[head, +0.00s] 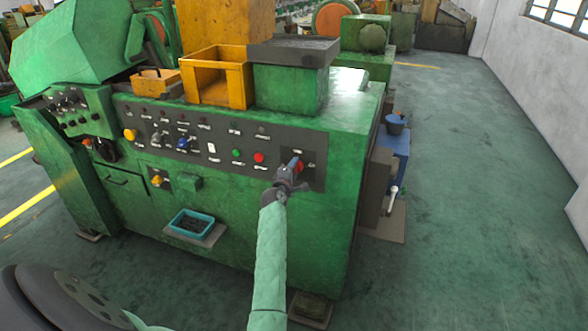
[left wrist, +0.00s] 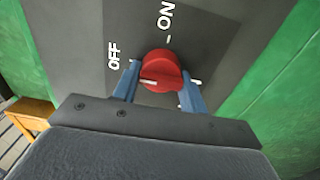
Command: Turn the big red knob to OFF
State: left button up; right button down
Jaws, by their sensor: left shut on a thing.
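The big red knob (left wrist: 160,70) is on a dark grey panel (left wrist: 215,35) in the left wrist view. A white mark on the knob's face lies toward its lower left. White OFF lettering (left wrist: 113,55) is left of the knob, and ON lettering (left wrist: 165,20) is above it. My left gripper (left wrist: 160,92) is shut on the knob, one blue finger on each side. In the head view, the left gripper (head: 288,174) is at the right end of the machine's front panel, and the knob (head: 297,164) is partly hidden by it. My right gripper is not seen.
The green machine (head: 225,215) carries other buttons, including a red button (head: 259,157) and a green button (head: 237,153) left of the gripper. A blue tray (head: 192,223) sits low on its front. Open floor (head: 470,200) lies to the right.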

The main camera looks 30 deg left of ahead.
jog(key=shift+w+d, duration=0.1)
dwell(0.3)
pick_arm(q)
jog(key=o, duration=1)
jog(key=shift+c, duration=0.2)
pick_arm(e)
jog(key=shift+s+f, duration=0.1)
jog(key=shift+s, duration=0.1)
pick_arm(q)
jog(key=shift+s+f, duration=0.1)
jog(key=shift+s, duration=0.15)
jog(key=b+v, duration=0.2)
jog(key=v, duration=0.5)
jog(key=shift+s, duration=0.15)
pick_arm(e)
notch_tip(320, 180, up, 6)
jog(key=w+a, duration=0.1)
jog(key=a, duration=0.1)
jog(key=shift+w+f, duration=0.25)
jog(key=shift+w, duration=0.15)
